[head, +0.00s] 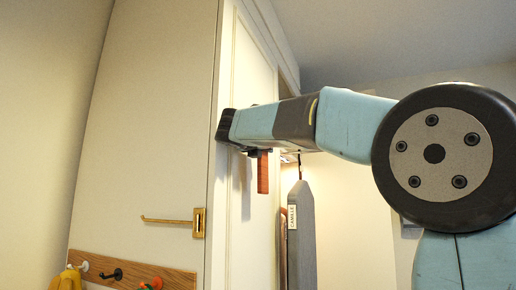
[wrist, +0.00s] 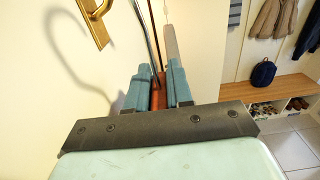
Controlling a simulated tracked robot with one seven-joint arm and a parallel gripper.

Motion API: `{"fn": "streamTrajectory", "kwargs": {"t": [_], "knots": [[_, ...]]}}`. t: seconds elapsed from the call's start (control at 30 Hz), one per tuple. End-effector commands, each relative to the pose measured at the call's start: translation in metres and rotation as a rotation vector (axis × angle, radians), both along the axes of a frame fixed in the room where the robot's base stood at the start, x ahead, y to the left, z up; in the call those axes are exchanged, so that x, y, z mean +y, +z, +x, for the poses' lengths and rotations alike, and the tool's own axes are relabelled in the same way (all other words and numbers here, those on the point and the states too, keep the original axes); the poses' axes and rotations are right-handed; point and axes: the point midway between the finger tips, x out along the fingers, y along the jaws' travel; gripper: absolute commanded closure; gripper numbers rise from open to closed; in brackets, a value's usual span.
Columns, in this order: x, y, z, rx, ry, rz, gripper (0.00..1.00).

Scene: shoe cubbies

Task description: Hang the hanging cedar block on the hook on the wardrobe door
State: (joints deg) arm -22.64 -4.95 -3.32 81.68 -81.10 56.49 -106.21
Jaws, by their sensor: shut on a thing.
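The reddish-brown cedar block (head: 263,172) hangs upright below my gripper (head: 250,149) in the head view. In the wrist view, my gripper (wrist: 166,88) is shut on it, and a strip of the block (wrist: 158,98) shows between the fingers. A thin dark rod or wire rises beside the fingers; I cannot tell what it belongs to. The brass hook (head: 168,221) juts left from its plate on the pale wardrobe door (head: 140,150), lower and left of my gripper. Its plate (wrist: 93,24) is at the wrist view's upper left. Block and hook are apart.
A wooden peg rail (head: 150,274) with a yellow item is below the hook. The wrist view shows a bench (wrist: 270,88) with a blue backpack (wrist: 263,73), shoes below and hanging coats.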

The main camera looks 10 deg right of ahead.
Motion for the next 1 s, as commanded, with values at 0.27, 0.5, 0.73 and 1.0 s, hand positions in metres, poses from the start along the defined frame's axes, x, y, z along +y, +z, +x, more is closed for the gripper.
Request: {"fn": "streamTrajectory", "kwargs": {"t": [0.27,0.5,0.73,1.0], "knots": [[-0.011,0.0,0.015,0.001,-0.001,0.0,1.0],[-0.02,0.0,0.027,-0.001,0.0,0.001,1.0],[-0.028,0.0,0.039,0.0,0.0,0.0,1.0],[-0.038,0.0,0.053,0.0,0.001,0.0,1.0]]}}
